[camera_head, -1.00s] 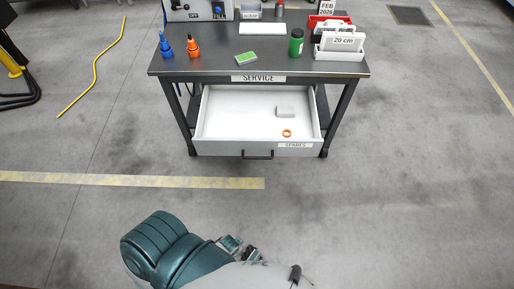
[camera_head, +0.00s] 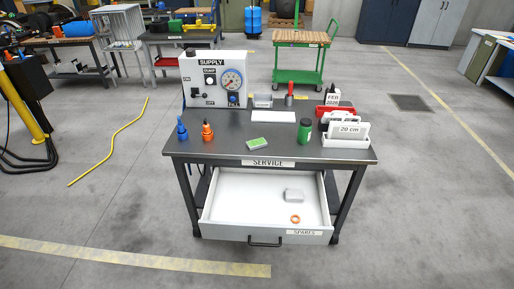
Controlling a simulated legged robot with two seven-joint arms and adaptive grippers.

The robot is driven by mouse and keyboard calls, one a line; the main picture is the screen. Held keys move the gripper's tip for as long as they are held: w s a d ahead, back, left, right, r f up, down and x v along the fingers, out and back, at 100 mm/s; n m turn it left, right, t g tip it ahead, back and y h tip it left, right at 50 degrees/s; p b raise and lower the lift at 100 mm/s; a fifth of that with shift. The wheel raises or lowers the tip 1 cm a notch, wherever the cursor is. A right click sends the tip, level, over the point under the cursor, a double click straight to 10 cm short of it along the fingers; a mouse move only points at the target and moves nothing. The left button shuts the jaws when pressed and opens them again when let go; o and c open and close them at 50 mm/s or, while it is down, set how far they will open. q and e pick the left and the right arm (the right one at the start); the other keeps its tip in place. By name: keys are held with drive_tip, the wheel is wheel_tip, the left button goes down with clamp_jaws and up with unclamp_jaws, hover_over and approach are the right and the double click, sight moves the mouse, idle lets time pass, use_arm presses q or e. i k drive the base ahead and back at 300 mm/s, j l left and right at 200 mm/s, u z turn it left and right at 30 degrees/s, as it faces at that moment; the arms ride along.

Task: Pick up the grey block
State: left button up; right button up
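The grey block (camera_head: 293,195) lies in the open white drawer (camera_head: 240,205) marked SPARES, toward its right half. An orange ring (camera_head: 295,219) lies just in front of it. The drawer is pulled out under the dark SERVICE table (camera_head: 225,146). Neither of my grippers shows in the current view.
On the tabletop stand blue (camera_head: 182,129) and orange (camera_head: 207,132) bottles, a green-topped pad (camera_head: 257,144), a green jar (camera_head: 305,130), a white bin (camera_head: 345,141) and a SUPPLY panel (camera_head: 214,80). Floor before the drawer is clear.

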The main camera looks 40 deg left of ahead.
sight(252, 143)
drive_tip(key=i+j+z, duration=0.2)
drive_tip(key=j, duration=1.65)
drive_tip(key=j+z, duration=0.2)
drive_tip(key=j, duration=1.6)
